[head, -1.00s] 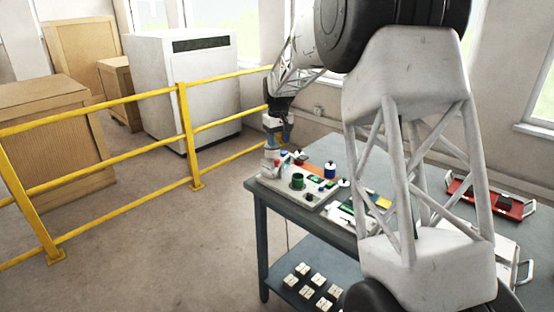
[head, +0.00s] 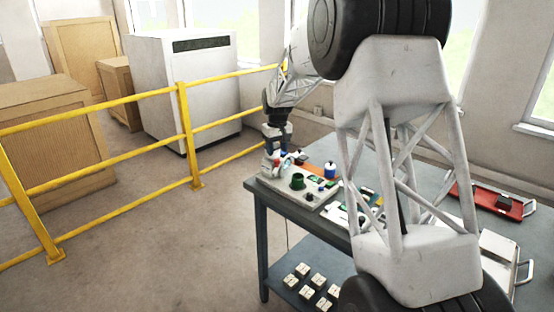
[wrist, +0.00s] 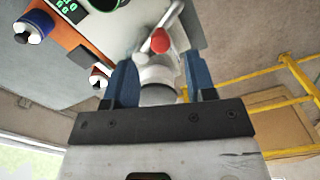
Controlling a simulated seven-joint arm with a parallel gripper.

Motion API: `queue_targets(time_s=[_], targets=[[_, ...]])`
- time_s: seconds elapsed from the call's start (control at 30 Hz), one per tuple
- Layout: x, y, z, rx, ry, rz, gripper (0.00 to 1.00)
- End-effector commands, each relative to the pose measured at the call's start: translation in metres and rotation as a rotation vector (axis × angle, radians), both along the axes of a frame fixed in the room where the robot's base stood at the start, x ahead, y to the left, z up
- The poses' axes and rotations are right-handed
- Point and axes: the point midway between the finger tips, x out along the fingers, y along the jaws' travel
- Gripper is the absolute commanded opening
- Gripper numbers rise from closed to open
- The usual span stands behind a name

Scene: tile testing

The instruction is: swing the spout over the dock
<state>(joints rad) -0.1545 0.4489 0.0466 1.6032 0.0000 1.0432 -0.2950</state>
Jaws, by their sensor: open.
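My gripper (wrist: 160,82) is open, with its two blue fingers on either side of a pale rounded post (wrist: 156,74). I cannot tell whether the fingers touch it. A grey metal tube with a red ball-like end (wrist: 160,40) shows just beyond the post; it looks like the spout. In the head view my gripper (head: 275,150) is low over the far left corner of a light panel (head: 283,194). A green round cup-like part (head: 298,181) stands on that panel. I cannot tell which part is the dock.
A blue and white knob (wrist: 36,27) and an orange strip (wrist: 66,42) are on the panel's left in the wrist view. A red tray (head: 490,199) lies on the table at right. A yellow railing (head: 187,130) stands beyond the table. Pale blocks (head: 303,270) lie on the lower shelf.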

Motion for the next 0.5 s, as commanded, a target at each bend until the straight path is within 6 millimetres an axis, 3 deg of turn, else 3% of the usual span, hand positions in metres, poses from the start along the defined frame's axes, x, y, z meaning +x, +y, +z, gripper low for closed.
queue_targets(time_s=[0.23, 0.5], targets=[[0.0, 0.0, -0.03, 0.0, 0.001, 0.0, 0.51], [0.0, 0.0, -0.044, 0.0, 0.0, 0.0, 0.51]])
